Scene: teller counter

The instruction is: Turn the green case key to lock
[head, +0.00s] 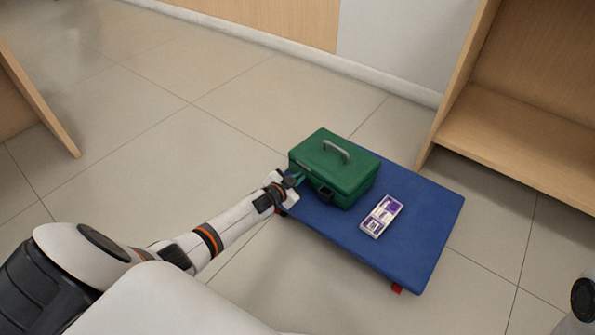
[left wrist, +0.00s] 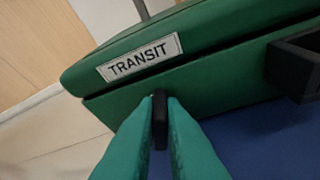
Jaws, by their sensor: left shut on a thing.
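The green case (head: 335,166) with a grey top handle stands closed on a blue platform (head: 422,222). In the left wrist view the case (left wrist: 215,75) shows a label reading TRANSIT and a black latch-like part (left wrist: 296,65) at the right. My left gripper (head: 297,180) is at the case's front left. In the left wrist view its green fingers (left wrist: 161,112) are shut on a small black key (left wrist: 160,120), upright against the case front below the label. The keyhole is hidden behind the key and fingers. My right gripper is not in view.
A white and purple box (head: 382,216) lies on the platform, right of the case. The platform has red feet (head: 398,289). A wooden shelf unit (head: 520,115) stands at the right, and a wooden panel (head: 35,95) at the left. The tiled floor left of the platform is clear.

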